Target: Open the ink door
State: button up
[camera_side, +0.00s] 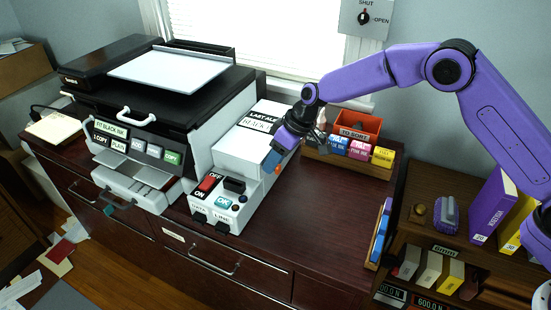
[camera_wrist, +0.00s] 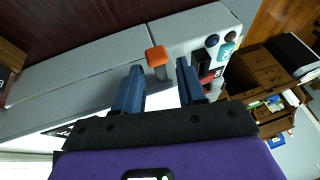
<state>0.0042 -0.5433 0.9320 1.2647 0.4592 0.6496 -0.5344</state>
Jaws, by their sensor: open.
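The black and grey printer (camera_side: 150,85) stands on the left of the cabinet top. Its front has a white handle (camera_side: 137,117), a panel reading "FIT BLACK INK" and an output tray (camera_side: 135,180). No part is labelled ink door. A white machine (camera_side: 240,150) with a red OFF/ON switch stands beside it. My gripper (camera_side: 274,160) is at this machine's right side, fingers apart. In the wrist view, an orange knob (camera_wrist: 157,56) shows between and just beyond the fingertips (camera_wrist: 159,66); I cannot tell whether they touch it.
An orange "TO SORT" tray (camera_side: 357,125) with ink boxes (camera_side: 360,150) stands behind right. A shelf (camera_side: 430,240) with cartridges and binders is at the right. A blue item (camera_side: 381,232) stands at the cabinet's right edge. The cabinet top (camera_side: 320,210) between is clear.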

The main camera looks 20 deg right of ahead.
grip_shut()
jog(key=shift+r, duration=0.1)
